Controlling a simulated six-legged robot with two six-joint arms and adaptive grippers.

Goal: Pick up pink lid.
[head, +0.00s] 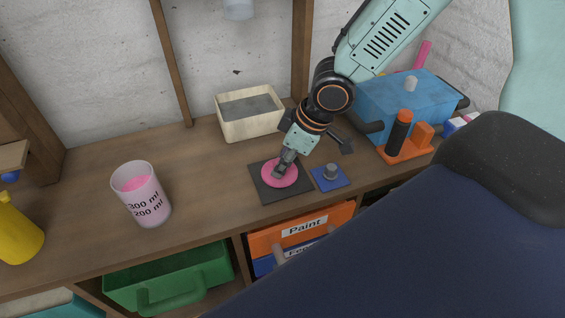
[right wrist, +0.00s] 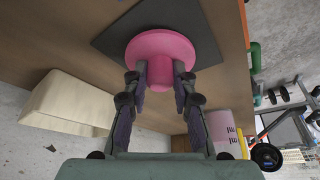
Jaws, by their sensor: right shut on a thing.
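The pink lid (head: 268,175) is a flat round disc on a dark square mat (head: 264,194) on the wooden bench. In the right wrist view the lid (right wrist: 154,50) shows a round pink knob (right wrist: 184,72) at its middle. My right gripper (head: 281,169) reaches down onto the lid from above; in the right wrist view its two fingers (right wrist: 163,88) are on either side of the knob, shut on it. The lid appears to be at the mat; I cannot tell whether it touches it. My left gripper is not in view.
A blue square piece with a grey knob (head: 331,178) lies close right of the mat. A cream tray (head: 251,126) stands behind, a measuring cup (head: 149,206) to the left, and an orange stand (head: 409,149) to the right. The bench between cup and mat is clear.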

